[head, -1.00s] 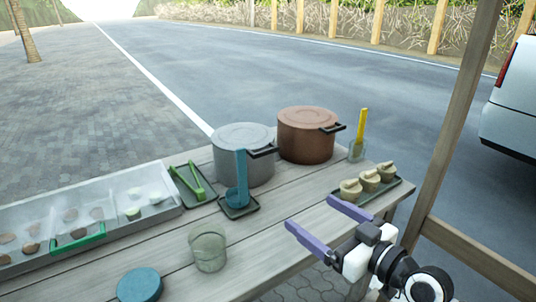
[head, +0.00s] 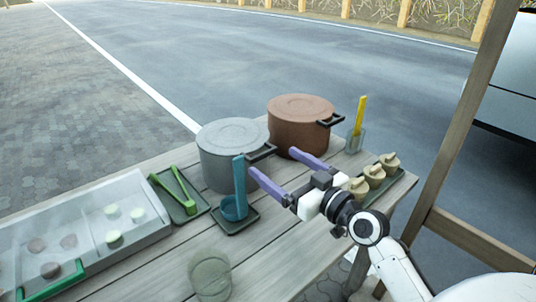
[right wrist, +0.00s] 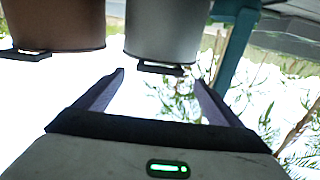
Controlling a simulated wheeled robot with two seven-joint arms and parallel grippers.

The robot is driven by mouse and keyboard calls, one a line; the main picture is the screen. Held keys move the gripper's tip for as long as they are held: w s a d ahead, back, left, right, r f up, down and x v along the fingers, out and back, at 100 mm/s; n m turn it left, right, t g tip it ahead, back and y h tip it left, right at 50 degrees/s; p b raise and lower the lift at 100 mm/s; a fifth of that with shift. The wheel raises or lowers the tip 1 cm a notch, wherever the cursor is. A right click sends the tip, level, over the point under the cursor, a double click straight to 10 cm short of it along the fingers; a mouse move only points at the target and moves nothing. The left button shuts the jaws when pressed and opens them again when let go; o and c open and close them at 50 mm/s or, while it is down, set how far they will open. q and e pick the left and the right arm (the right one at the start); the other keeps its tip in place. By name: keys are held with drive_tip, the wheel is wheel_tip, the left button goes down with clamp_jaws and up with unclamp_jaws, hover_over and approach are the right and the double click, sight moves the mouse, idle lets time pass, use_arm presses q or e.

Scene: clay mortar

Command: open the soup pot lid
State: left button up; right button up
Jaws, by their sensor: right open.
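A grey soup pot (head: 222,172) stands on the table with its lid (head: 232,131) on and a black handle (head: 263,152) sticking out to the right. A brown pot (head: 296,135) with its lid (head: 300,106) on stands to its right, with a black handle (head: 331,119). My right gripper (head: 272,162) is open and empty, its purple fingers pointing at the grey pot's handle. In the right wrist view, the grey pot (right wrist: 165,30) and its handle (right wrist: 160,68) are just beyond the open fingertips (right wrist: 158,76); the brown pot (right wrist: 55,22) is at left. My left gripper is out of view.
A blue ladle (head: 239,190) stands in a dark tray (head: 238,221) close to the right gripper's left finger. Green tongs (head: 180,187), a clear case (head: 130,190), a glass (head: 210,274), wooden-looking cups (head: 374,175) and a yellow-handled utensil (head: 360,112) surround the area.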

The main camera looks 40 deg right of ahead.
sight(265, 154)
drive_tip(key=shift+w+a, duration=0.15)
drive_tip(key=shift+w, duration=2)
drive_tip(key=shift+c, duration=0.3)
drive_tip(key=c, duration=1.5)
drive_tip(key=shift+o, duration=0.2)
drive_tip(key=shift+r, duration=0.1)
